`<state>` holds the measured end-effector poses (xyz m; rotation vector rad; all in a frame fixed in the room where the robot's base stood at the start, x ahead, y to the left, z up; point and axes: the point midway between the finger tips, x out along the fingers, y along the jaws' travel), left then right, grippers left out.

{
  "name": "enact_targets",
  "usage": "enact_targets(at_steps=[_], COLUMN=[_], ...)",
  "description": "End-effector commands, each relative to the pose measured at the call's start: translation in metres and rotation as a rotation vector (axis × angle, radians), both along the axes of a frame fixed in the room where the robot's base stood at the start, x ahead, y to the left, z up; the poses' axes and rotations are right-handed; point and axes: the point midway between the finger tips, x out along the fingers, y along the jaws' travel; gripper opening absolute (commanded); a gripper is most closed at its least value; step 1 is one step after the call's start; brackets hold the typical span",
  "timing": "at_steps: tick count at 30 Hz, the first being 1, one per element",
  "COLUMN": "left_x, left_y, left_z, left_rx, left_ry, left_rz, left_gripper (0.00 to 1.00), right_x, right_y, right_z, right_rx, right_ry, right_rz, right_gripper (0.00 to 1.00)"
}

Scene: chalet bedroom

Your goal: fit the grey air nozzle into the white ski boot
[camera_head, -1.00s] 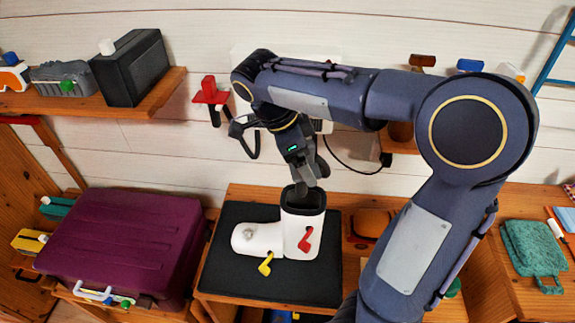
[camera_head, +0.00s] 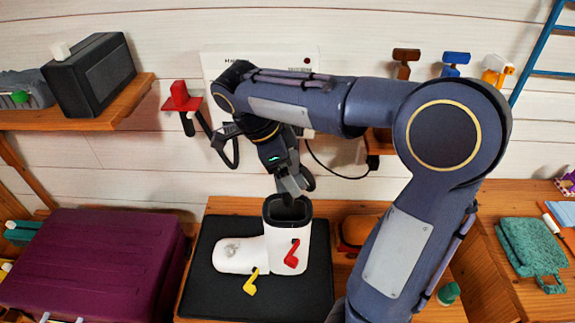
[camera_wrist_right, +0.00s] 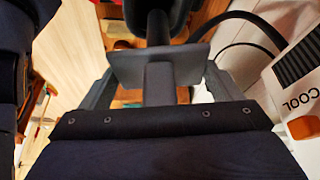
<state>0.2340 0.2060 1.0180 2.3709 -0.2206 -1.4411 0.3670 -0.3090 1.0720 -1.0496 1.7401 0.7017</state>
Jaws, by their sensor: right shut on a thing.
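The white ski boot (camera_head: 288,250) stands on a black mat (camera_head: 240,300), toe to the left, with a red buckle (camera_head: 292,254) and a yellow buckle (camera_head: 251,282). Its dark opening (camera_head: 287,209) faces up. My right gripper (camera_head: 291,186) is just above the opening, pointing down. In the right wrist view it is shut on the grey air nozzle (camera_wrist_right: 160,68), whose flat plate and stem show between the fingers. The stem's far end points at a dark shape, likely the boot opening; whether it is inside I cannot tell. My left gripper is not in view.
A white wall unit (camera_head: 225,62) with a black hose is behind my right arm; it also shows in the wrist view (camera_wrist_right: 300,90). A red holder (camera_head: 181,98) is on the wall. A purple suitcase (camera_head: 95,260) lies left of the mat, a teal cloth (camera_head: 530,248) far right.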

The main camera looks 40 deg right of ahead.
Motion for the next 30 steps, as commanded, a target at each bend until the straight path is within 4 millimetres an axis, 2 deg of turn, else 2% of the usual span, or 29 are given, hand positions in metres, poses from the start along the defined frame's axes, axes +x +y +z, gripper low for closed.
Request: enact_targets(at_steps=[1,21,30], left_x=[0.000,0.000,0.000], left_y=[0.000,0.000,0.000], left_z=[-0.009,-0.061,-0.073], left_rx=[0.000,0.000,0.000], left_ry=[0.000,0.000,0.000], left_rz=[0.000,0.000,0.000], left_gripper=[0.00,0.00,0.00], right_x=[0.000,0.000,0.000], right_y=[0.000,0.000,0.000], right_z=[-0.010,-0.077,-0.093], right_rx=[0.000,-0.001,-0.001], right_ry=[0.001,0.000,0.000], right_rz=[0.000,0.000,0.000], right_gripper=[0.59,0.59,0.59])
